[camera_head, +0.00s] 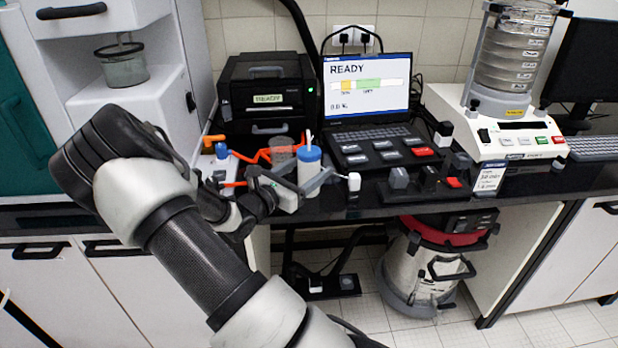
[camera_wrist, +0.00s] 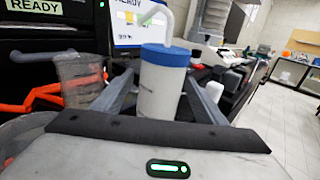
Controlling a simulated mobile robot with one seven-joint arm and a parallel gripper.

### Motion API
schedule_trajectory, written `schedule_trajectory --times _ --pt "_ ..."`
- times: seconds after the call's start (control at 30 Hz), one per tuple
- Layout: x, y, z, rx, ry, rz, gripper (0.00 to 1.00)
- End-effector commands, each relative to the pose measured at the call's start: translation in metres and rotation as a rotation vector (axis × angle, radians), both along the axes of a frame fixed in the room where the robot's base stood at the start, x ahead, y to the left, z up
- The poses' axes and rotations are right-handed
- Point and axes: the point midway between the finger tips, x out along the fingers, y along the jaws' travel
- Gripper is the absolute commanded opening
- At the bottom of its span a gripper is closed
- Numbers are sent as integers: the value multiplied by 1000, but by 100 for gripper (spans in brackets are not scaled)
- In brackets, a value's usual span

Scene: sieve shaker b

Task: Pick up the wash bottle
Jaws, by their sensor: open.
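The wash bottle (camera_head: 309,171) is white with a blue cap and a pale bent spout. It stands upright at the front of the dark bench, below the laptop. In the wrist view the bottle (camera_wrist: 160,88) is straight ahead, between the two grey fingers of my gripper (camera_wrist: 160,100). In the head view my gripper (camera_head: 308,185) reaches the bottle from the left, with a finger on either side. The jaws are open, and I cannot tell whether either finger touches the bottle. The lower part of the bottle is hidden in the wrist view.
A clear beaker (camera_head: 282,152) and an orange frame (camera_head: 262,158) stand close left of the bottle. The laptop (camera_head: 368,100) and a black printer-like box (camera_head: 268,95) are behind. A sieve shaker (camera_head: 505,130) stands at right. A vacuum (camera_head: 428,265) is under the bench.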

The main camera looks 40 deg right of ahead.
Motion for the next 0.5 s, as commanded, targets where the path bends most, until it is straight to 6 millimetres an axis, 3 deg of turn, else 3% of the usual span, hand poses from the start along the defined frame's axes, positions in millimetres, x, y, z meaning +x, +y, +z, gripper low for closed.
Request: schedule_trajectory --times 0.17,0.33,0.5 --pt "0 0 0 0 -1 0 64" --pt "0 0 0 0 -1 -1 37" --pt "0 0 1 -1 -2 -1 37"
